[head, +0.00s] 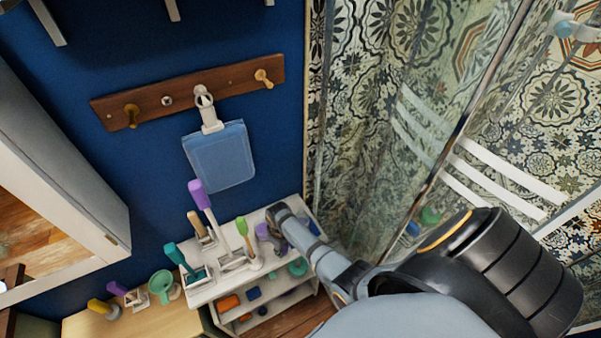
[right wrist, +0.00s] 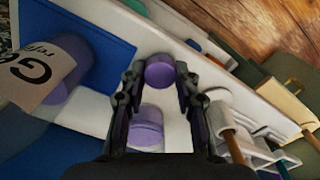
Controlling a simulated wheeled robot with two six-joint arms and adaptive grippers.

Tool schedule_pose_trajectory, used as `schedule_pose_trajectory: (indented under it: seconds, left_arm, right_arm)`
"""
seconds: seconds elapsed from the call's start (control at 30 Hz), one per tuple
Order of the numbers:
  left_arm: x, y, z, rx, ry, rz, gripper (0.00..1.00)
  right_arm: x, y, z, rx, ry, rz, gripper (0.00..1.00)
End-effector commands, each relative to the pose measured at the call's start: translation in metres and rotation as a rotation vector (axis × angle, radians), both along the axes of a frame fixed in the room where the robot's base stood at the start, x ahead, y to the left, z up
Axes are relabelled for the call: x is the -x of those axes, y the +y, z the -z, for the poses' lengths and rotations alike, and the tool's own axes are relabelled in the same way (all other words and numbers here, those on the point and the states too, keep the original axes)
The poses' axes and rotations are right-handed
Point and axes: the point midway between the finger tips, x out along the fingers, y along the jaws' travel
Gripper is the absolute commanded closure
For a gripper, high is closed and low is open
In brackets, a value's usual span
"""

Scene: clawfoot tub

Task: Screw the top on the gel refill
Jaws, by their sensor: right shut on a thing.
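My right gripper (head: 279,212) reaches over the white shelf unit in the head view. In the right wrist view its fingers (right wrist: 159,78) are closed around a small round purple top (right wrist: 160,71). A purple container with a paper label (right wrist: 38,77) is at the left of that view. Its lettering is partly cut off but reads like "Gel refill". It is apart from the held top. A second purple round piece (right wrist: 146,128) shows on the white surface between the fingers, nearer the wrist. My left gripper is in neither view.
The white shelf unit (head: 205,291) carries brushes in stands, including one with a purple handle (head: 197,193), and more items below. A blue pouch (head: 221,157) hangs from the wooden peg rail (head: 187,91). A glass shower panel (head: 405,130) stands on the right.

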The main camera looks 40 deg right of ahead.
Motion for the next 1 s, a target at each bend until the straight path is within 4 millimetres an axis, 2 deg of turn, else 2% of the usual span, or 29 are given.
schedule_pose_trajectory:
  seconds: [0.5,0.87,0.93,1.0]
  left_arm:
    - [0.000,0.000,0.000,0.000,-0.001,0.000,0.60]
    - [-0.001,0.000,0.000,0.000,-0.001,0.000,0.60]
    - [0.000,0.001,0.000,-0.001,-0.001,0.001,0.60]
    - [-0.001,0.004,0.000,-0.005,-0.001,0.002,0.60]
  right_arm:
    - [0.000,0.000,-0.035,0.000,0.000,0.001,0.97]
    - [0.000,0.000,-0.039,0.000,0.001,0.000,0.97]
    - [-0.004,0.003,-0.045,-0.001,-0.003,-0.006,0.97]
    - [-0.016,0.012,-0.060,-0.002,-0.006,-0.023,0.97]
